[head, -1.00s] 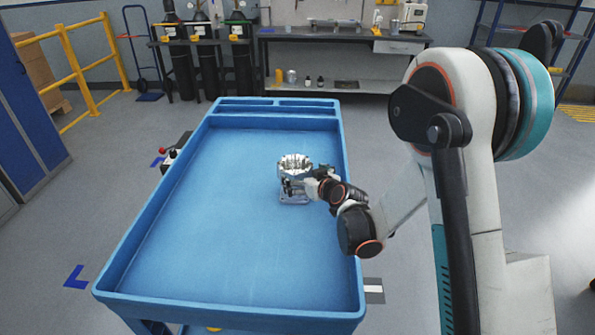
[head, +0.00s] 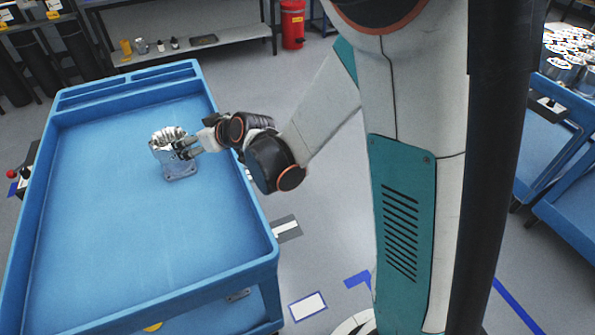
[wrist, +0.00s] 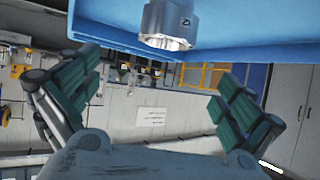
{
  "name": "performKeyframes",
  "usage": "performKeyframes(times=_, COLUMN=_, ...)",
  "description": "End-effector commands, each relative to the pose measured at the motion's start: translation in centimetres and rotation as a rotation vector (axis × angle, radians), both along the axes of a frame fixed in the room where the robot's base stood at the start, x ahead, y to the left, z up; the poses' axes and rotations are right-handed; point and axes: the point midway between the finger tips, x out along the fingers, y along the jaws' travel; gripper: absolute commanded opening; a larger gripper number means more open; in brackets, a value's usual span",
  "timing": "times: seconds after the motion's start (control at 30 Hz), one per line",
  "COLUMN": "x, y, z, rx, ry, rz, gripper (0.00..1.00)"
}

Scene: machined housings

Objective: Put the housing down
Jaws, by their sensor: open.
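The housing (head: 169,152) is a shiny silver machined part with a flat square foot and a lobed top. It stands upright on the floor of the blue cart tray (head: 110,215), near the tray's right side. My gripper (head: 187,147) comes in from the right, level with the housing's upper part, and in the head view it overlaps its right side. In the wrist view the scene is upside down. There the gripper (wrist: 160,85) has its green-padded fingers spread wide with nothing between them, and the housing (wrist: 167,22) stands clear of the fingertips.
The tray floor to the left and front of the housing is bare. Raised rims surround it, with narrow compartments at the far end. Another blue cart (head: 560,185) stands at the right, with several silver housings (head: 570,50) above it. A workbench (head: 190,55) stands at the back.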

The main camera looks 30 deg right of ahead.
Motion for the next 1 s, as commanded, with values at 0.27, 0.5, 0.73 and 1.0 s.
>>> performKeyframes(times=0.27, x=-6.4, y=-3.7, z=5.0, rx=-0.031, ry=0.12, rz=-0.074, gripper=1.0)
performKeyframes(times=0.5, x=-13.1, y=-6.9, z=7.4, rx=-0.058, ry=0.221, rz=-0.159, gripper=1.0)
performKeyframes(times=0.73, x=-20.1, y=-10.2, z=8.3, rx=-0.085, ry=0.312, rz=-0.259, gripper=1.0)
performKeyframes(times=1.0, x=-27.4, y=-13.4, z=7.8, rx=-0.116, ry=0.398, rz=-0.379, gripper=1.0)
